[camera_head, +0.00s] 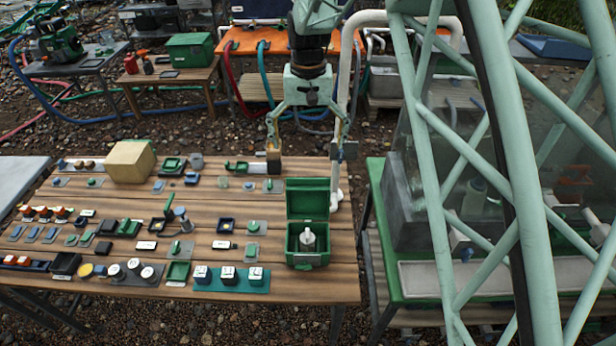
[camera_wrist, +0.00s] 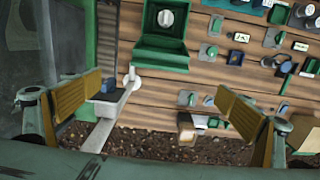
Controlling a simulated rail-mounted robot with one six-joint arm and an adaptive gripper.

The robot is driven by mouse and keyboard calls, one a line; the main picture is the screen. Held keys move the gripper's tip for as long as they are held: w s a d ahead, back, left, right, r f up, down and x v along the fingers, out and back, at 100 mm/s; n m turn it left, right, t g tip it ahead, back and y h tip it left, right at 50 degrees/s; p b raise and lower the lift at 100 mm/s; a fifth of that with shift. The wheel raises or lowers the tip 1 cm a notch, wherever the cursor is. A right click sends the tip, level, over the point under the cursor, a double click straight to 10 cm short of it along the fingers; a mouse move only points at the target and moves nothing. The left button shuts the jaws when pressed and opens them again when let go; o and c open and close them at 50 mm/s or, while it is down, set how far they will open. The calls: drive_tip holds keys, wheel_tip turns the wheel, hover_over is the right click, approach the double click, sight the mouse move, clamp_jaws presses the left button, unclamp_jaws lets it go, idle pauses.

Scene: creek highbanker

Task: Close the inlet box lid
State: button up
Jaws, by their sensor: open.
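The inlet box appears to be the green box (camera_head: 307,258) at the right front of the wooden table, with its green lid (camera_head: 307,199) standing open at the back edge. A pale round knob-like piece (camera_head: 308,240) sits inside the box. In the wrist view the open lid (camera_wrist: 162,54) is at the top, with the pale piece (camera_wrist: 165,18) beyond it. My gripper (camera_head: 309,145) is open and empty above the table's far edge, behind the lid and apart from it. In the wrist view its yellow-padded fingers (camera_wrist: 160,110) are wide apart.
A white pipe (camera_head: 341,95) rises by the table's far right corner. The wooden table (camera_head: 300,285) carries several switches, knobs and small blocks left of the box. A tan block (camera_head: 130,161) is at the far left. A green-framed stand (camera_head: 390,265) is to the right.

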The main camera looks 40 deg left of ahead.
sight(308, 179)
drive_tip(key=shift+f, duration=6.8)
drive_tip(key=shift+c, duration=0.7)
drive_tip(key=c, duration=1)
